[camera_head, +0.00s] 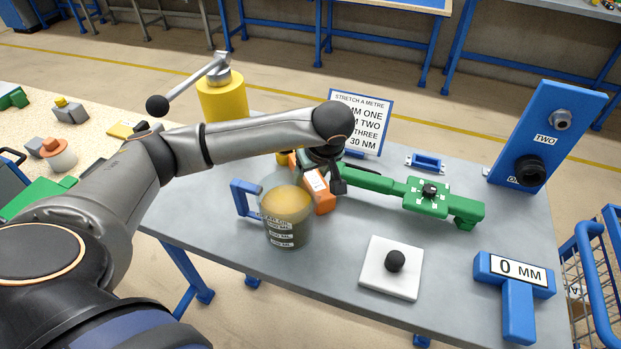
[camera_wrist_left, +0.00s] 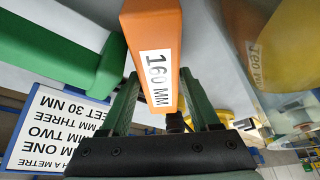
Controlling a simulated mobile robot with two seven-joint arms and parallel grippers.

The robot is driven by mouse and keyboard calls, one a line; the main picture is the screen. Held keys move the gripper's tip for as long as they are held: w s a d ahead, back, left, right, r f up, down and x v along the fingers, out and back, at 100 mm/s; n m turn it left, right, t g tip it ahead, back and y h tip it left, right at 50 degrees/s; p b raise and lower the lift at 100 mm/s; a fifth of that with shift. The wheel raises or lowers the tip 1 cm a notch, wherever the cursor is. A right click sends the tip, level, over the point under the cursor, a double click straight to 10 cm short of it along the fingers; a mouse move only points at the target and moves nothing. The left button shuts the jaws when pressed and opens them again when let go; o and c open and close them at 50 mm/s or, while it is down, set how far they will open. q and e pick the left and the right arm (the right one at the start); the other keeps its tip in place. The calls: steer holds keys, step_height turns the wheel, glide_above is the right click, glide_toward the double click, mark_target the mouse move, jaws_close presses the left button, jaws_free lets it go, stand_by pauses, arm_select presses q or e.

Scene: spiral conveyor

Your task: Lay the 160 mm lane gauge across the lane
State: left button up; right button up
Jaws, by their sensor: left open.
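The orange lane gauge (camera_head: 321,196) lies on the grey table just behind the clear jug. In the left wrist view the gauge (camera_wrist_left: 150,40) shows its white label, "160 MM". My left gripper (camera_head: 326,178) is over the gauge. In the left wrist view its two fingers (camera_wrist_left: 158,85) stand on either side of the gauge's near end, open; whether either touches it I cannot tell. Part of the gauge is hidden behind the gripper and jug in the head view. I cannot make out the lane. My right gripper is not in view.
The jug of amber liquid (camera_head: 287,222) stands close in front of the gauge. A green fixture (camera_head: 428,194) lies to the right, with a sign (camera_head: 367,118) behind. A white plate (camera_head: 375,278), a "0 MM" block (camera_head: 515,285) and a blue panel (camera_head: 540,150) stand farther right.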

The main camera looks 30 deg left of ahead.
arm_select(q)
steer(key=shift+w+a+f, duration=0.1)
steer(key=shift+a+f, duration=0.05)
steer(key=shift+f, duration=0.35)
jaws_close()
